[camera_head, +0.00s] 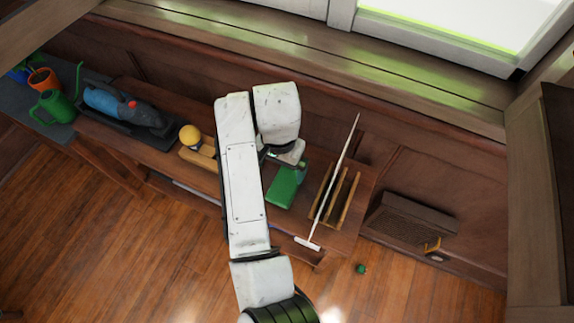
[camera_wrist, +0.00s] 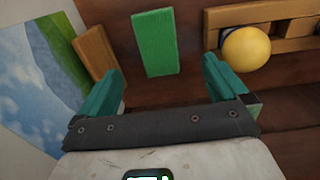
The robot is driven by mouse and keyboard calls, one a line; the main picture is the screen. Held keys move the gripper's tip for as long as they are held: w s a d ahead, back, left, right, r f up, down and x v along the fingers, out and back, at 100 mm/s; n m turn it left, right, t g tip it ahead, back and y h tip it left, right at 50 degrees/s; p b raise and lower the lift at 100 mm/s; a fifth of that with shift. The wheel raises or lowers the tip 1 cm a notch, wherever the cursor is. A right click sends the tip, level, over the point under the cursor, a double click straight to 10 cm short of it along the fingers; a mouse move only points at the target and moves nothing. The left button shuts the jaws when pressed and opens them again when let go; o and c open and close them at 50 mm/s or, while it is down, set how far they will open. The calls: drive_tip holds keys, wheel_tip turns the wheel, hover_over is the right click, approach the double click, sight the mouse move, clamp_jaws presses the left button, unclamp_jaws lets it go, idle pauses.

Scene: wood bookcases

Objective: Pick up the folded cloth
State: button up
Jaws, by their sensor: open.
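A green, flat-sided rectangular piece (camera_wrist: 155,43), which looks like the folded cloth, lies ahead of my gripper in the wrist view. In the head view the green piece (camera_head: 286,187) is on the wooden bench, just below the end of my arm and partly covered by it. My gripper (camera_wrist: 162,66) is open, with its two teal fingers spread apart. The cloth shows between and beyond the fingertips, and nothing is held. In the head view the fingers are mostly hidden by the arm.
A yellow ball (camera_head: 189,135) sits by a wooden holder left of the cloth. A slatted wooden rack (camera_head: 335,195) with a thin white stick (camera_head: 335,180) across it is on the right. A blue power tool (camera_head: 118,103) and green watering can (camera_head: 54,107) are farther left.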

hover_over(284, 186)
drive_tip(key=f, duration=0.5)
drive_tip(key=shift+w+a+f, duration=0.1)
drive_tip(key=shift+w+a, duration=0.1)
drive_tip(key=shift+a, duration=0.15)
drive_tip(key=shift+s+d+f, duration=0.1)
drive_tip(key=shift+d+f, duration=0.05)
drive_tip(key=shift+f, duration=1.25)
drive_tip(key=shift+s+d+f, duration=0.1)
drive_tip(key=shift+d+f, duration=0.05)
drive_tip(key=shift+f, duration=1.2)
drive_tip(key=c, duration=1)
